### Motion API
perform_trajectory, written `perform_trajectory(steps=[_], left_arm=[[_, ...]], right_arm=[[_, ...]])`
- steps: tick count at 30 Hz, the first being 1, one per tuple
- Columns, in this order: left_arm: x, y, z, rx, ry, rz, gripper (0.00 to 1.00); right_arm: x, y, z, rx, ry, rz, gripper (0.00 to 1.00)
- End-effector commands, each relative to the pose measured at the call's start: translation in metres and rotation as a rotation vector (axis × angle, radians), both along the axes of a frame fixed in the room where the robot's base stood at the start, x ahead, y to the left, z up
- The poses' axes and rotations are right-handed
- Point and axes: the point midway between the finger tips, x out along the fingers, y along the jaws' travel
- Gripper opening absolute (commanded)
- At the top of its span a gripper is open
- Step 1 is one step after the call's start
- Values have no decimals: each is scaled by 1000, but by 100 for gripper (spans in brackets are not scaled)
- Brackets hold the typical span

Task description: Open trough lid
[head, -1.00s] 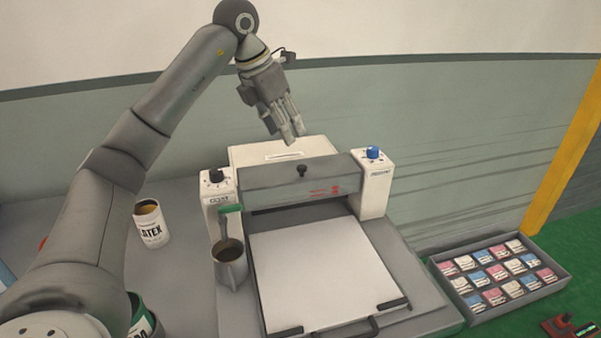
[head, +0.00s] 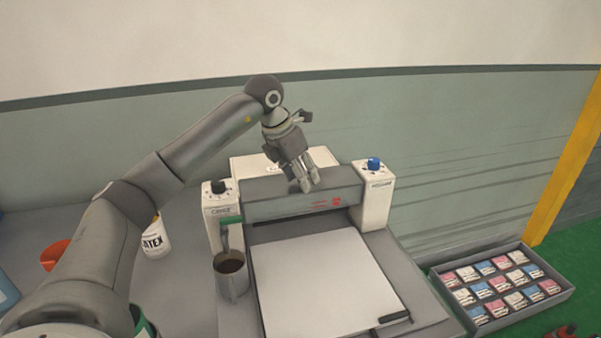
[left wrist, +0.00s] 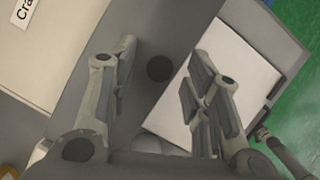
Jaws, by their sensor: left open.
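The trough lid (head: 268,208) is a long grey cover across the coating machine, between its two white end blocks. Its black knob (left wrist: 160,68) shows in the left wrist view; in the head view the gripper hides it. My left gripper (head: 309,186) is above the middle of the lid, pointing down. In the left wrist view the fingers (left wrist: 163,78) are spread apart, with the knob seen between them and nothing held. The lid looks closed. My right gripper is not in view.
The left white block has a black dial (head: 218,187); the right has a blue dial (head: 374,164). A metal cup (head: 231,278) with a green-handled tool stands front left of the lid. A white sheet (head: 325,285) lies in front. A tray of small packets (head: 463,312) is at right.

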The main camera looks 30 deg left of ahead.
Motion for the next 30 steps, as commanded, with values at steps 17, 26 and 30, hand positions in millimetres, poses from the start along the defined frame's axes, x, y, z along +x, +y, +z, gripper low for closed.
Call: perform_trajectory(steps=[17,26,30], left_arm=[[0,0,0,0,0,0,0],[0,-1,2,-6,5,0,0],[-1,-3,7,-30,27,0,0]], right_arm=[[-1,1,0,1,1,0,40],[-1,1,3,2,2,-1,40],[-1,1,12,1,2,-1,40]])
